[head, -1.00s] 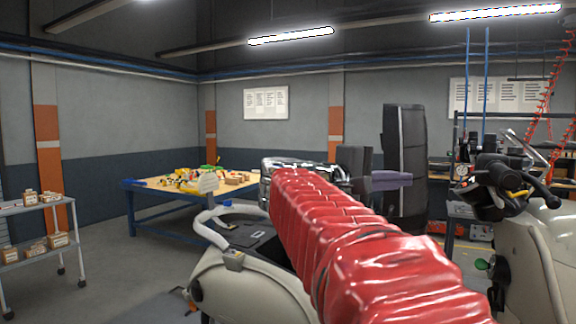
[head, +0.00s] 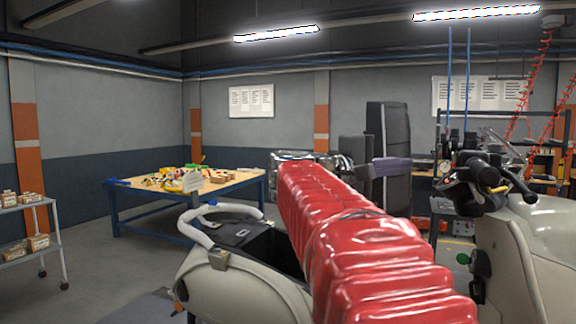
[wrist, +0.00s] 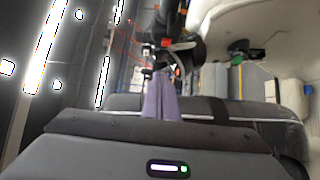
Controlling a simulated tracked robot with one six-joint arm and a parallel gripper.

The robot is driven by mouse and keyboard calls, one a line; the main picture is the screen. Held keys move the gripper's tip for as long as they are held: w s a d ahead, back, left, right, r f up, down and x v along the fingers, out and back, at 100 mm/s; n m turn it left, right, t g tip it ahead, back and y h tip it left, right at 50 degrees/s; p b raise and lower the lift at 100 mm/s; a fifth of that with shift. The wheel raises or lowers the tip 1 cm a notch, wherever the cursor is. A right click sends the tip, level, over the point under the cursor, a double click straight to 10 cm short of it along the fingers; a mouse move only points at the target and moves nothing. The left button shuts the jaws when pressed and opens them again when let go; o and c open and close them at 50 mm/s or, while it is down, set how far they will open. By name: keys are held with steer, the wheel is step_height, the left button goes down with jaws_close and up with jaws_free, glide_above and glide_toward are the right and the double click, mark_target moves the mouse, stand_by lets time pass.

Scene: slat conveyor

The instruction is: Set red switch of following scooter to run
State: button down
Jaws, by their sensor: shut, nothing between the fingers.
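A cream scooter with black handlebars (head: 488,172) stands at the right in the head view; its handlebars also show in the wrist view (wrist: 186,50). A small red spot (wrist: 166,43) sits by those handlebars in the wrist view; it is too small to tell the switch's position. In the wrist view my gripper's fingers (wrist: 162,74) are together and empty. Their tips appear just short of the handlebars, and I cannot tell if they touch.
Another cream scooter part (head: 235,285) with a pale grab rail (head: 196,222) stands at the lower left, close to my red-sleeved arm. A blue-framed workbench (head: 150,190) with parts stands behind it. A cart (head: 40,203) with small boxes stands far left. Floor between is clear.

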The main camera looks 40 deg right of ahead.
steer(key=s+d, duration=0.5)
steer(key=d, duration=0.1)
steer(key=shift+s, duration=0.15)
stand_by(0.3)
steer(key=shift+d, duration=0.1)
steer(key=w+a, duration=0.1)
steer(key=a, duration=1)
steer(key=shift+w+a+t, duration=0.15)
steer(key=shift+a+t, duration=0.15)
stand_by(0.6)
steer(key=shift+f, duration=0.1)
stand_by(0.3)
